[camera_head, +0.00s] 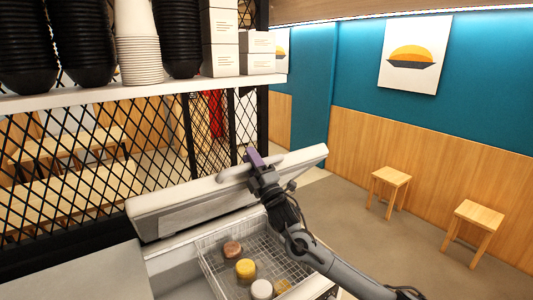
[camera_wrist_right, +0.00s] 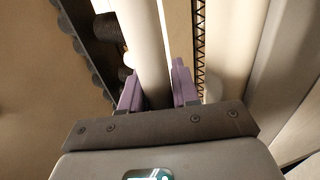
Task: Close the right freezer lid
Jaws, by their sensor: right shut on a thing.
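The right freezer lid (camera_head: 190,212) is a pale grey-white panel standing raised, tilted up behind the open freezer compartment. A bar handle (camera_head: 232,173) runs along its upper part. My right gripper (camera_head: 254,158), with purple fingers, is at the handle and shut on it. In the right wrist view the handle (camera_wrist_right: 148,45) runs as a pale bar between the two purple fingers of the right gripper (camera_wrist_right: 155,88). The open freezer (camera_head: 170,262) shows a wire basket (camera_head: 212,272) inside. My left gripper is not in view.
The basket holds several round items, including a yellow one (camera_head: 245,268) and a brown one (camera_head: 232,249). A shelf (camera_head: 130,93) with black bowls and white cups hangs above left, before a black mesh screen. Two stools (camera_head: 390,180) stand on the floor at right.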

